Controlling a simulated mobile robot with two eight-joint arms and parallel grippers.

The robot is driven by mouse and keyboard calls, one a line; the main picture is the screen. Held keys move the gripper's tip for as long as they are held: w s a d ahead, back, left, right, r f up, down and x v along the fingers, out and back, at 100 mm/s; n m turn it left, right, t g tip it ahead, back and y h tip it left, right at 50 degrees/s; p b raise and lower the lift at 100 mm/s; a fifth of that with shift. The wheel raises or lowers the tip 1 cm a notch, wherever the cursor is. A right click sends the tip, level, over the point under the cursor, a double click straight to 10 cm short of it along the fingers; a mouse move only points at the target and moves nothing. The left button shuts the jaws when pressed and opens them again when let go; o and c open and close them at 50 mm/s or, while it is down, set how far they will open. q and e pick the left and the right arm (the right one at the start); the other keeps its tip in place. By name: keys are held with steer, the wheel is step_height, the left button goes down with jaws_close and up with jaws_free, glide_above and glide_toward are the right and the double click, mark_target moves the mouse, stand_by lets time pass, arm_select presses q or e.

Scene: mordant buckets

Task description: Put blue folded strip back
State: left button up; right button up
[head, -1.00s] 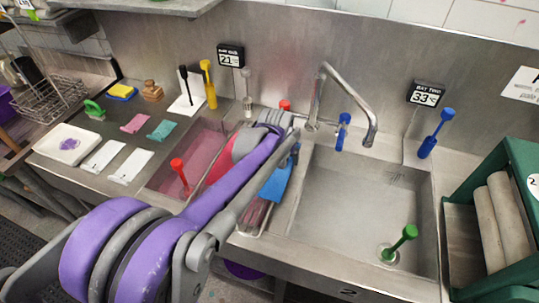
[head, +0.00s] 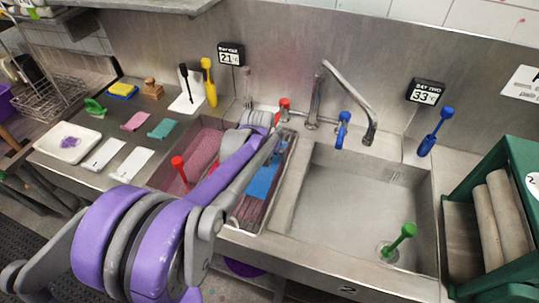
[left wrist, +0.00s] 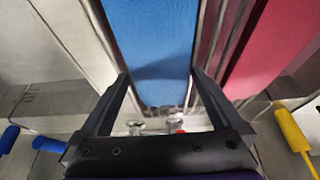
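The blue folded strip (head: 262,181) lies in the narrow metal-edged section between the pink basin and the large sink. It also shows in the left wrist view (left wrist: 155,40), long and flat between metal rails. My left gripper (left wrist: 161,76) is open, with one finger at each side of the strip; I cannot tell whether the fingers touch it. In the head view my purple arm hides part of the strip's left side and its surroundings. My right gripper is in neither view.
The pink basin (head: 203,143) is left of the strip, with a red-handled plug (head: 180,167). The large sink (head: 340,215) on the right is empty except for a green-handled plug (head: 403,238). A tap (head: 316,100) stands behind. Folded cloths and white tiles lie on the left counter.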

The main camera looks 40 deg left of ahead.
mark_target(265, 169)
arm_select(q)
steer(key=shift+r, duration=0.2)
steer(key=p+v, duration=0.1)
steer(key=v, duration=1)
steer(key=s+d+f+m, duration=0.1)
steer(key=s+d+f, duration=0.2)
steer(key=s+d, duration=0.2)
steer(key=s+d+f+m+t+h, duration=0.1)
steer(key=s+d+f, duration=0.2)
steer(key=d, duration=0.3)
steer(key=s+d+f+m, duration=0.1)
steer(key=s+d+f, duration=0.2)
steer(key=s+d, duration=0.3)
steer(key=shift+s+f+m, duration=0.1)
steer(key=shift+s+m, duration=0.2)
